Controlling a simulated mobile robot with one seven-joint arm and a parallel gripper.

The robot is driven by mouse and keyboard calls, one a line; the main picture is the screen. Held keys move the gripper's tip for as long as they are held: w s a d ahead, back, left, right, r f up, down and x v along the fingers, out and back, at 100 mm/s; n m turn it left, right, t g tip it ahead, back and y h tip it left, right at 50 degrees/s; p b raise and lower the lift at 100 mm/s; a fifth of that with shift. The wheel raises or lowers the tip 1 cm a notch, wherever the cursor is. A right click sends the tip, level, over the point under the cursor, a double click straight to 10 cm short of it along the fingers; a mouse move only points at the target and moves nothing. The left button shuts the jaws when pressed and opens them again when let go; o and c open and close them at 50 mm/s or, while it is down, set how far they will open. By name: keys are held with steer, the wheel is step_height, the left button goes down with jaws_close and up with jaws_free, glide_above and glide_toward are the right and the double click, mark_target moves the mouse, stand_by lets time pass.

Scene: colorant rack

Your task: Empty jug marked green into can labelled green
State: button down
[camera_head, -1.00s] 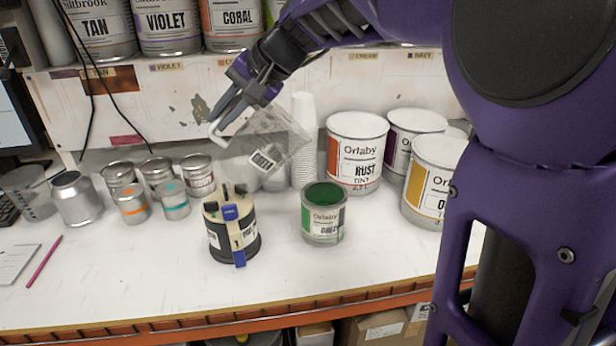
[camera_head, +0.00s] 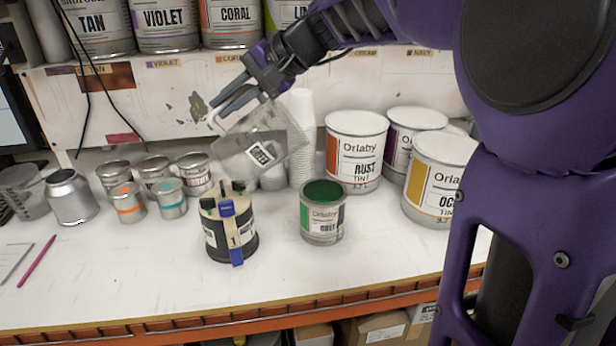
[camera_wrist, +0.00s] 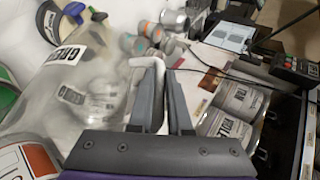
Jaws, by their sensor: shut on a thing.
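The clear jug (camera_head: 282,140) hangs tilted in the air, its label reading GREEN in part. My gripper (camera_head: 222,108) is shut on its white handle, at the jug's left. The wrist view shows my fingers (camera_wrist: 158,98) on the handle and the see-through jug body (camera_wrist: 85,75) beside them. I make out no coloured liquid in the jug. The can labelled green (camera_head: 322,222) stands open and upright on the bench, below and right of the jug, with green paint showing at its top. The jug and can are apart. Part of its rim shows in the wrist view (camera_wrist: 6,98).
A black and cream device with blue parts (camera_head: 229,228) stands left of the green can. Larger tins, including the rust tin (camera_head: 354,150), stand behind right. Small tins (camera_head: 128,203) and a grey bottle (camera_head: 72,198) are at left. White cups (camera_head: 303,150) stand behind.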

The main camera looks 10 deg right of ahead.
mark_target(266, 102)
steer(key=shift+d+r+y+b, duration=0.25)
steer(key=shift+d+y+b, duration=0.4)
steer(key=shift+b, duration=0.25)
stand_by(0.9)
steer(key=shift+d+f+m+y+b, duration=0.25)
steer(key=shift+d+y+b, duration=0.2)
steer(key=shift+b, duration=0.3)
steer(key=shift+d+f+m+y+b, duration=0.15)
steer(key=shift+d+f+y+b, duration=0.15)
steer(key=shift+d+b, duration=0.35)
stand_by(0.5)
steer(key=shift+w+d+m+t+y+b, duration=0.1)
steer(key=shift+d+m+t+y+b, duration=0.15)
steer(key=shift+d+y+b, duration=0.65)
steer(key=shift+w+d+m+t+y+b, duration=0.15)
steer(key=shift+d+t+y+b, duration=0.15)
steer(key=shift+d, duration=1.05)
